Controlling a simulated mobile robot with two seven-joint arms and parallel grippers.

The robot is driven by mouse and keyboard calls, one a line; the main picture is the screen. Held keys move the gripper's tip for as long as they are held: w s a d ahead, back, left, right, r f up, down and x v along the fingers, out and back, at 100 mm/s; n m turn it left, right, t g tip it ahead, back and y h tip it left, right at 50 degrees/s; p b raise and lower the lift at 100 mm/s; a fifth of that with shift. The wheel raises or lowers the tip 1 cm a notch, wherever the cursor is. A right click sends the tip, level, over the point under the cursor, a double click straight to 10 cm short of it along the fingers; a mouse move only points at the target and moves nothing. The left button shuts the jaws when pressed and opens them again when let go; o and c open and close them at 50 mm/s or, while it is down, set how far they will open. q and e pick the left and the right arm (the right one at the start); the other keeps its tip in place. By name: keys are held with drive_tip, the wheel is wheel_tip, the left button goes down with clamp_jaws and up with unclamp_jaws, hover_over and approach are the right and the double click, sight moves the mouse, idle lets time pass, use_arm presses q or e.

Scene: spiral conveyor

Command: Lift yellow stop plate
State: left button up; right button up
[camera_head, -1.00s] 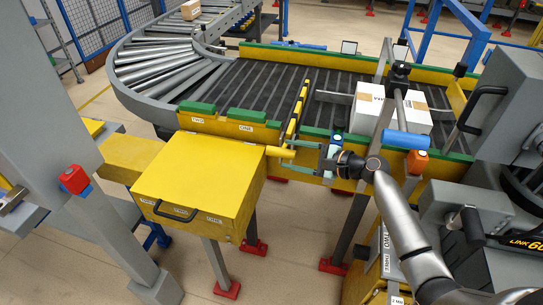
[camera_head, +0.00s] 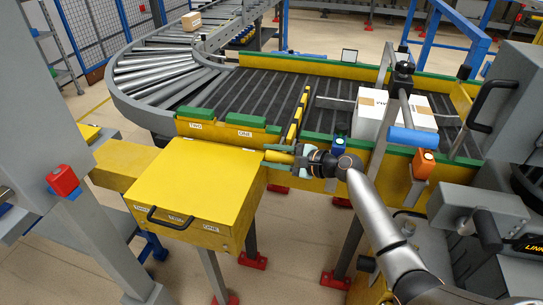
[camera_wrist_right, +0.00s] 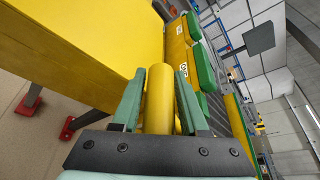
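The yellow stop plate (camera_head: 294,122) stands across the dark roller conveyor as a narrow upright strip. A round yellow bar (camera_wrist_right: 160,98) beside the plate's near end lies between the two green fingers of my right gripper (camera_wrist_right: 161,85) in the wrist view. The fingers are on either side of the bar, and narrow gaps seem to show between them and it. In the head view my right gripper (camera_head: 279,156) is at the near edge of the conveyor, beside the yellow box, and its fingers partly hide the bar. My left gripper is not in view.
A yellow box (camera_head: 196,182) with a black handle sits just left of my right gripper. Green blocks (camera_head: 246,121) line the conveyor's near rail. A white carton (camera_head: 378,115) lies on the conveyor to the right. A blue-topped button (camera_head: 338,146) is close to my right wrist.

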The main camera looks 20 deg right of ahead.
clamp_jaws()
idle(1.0)
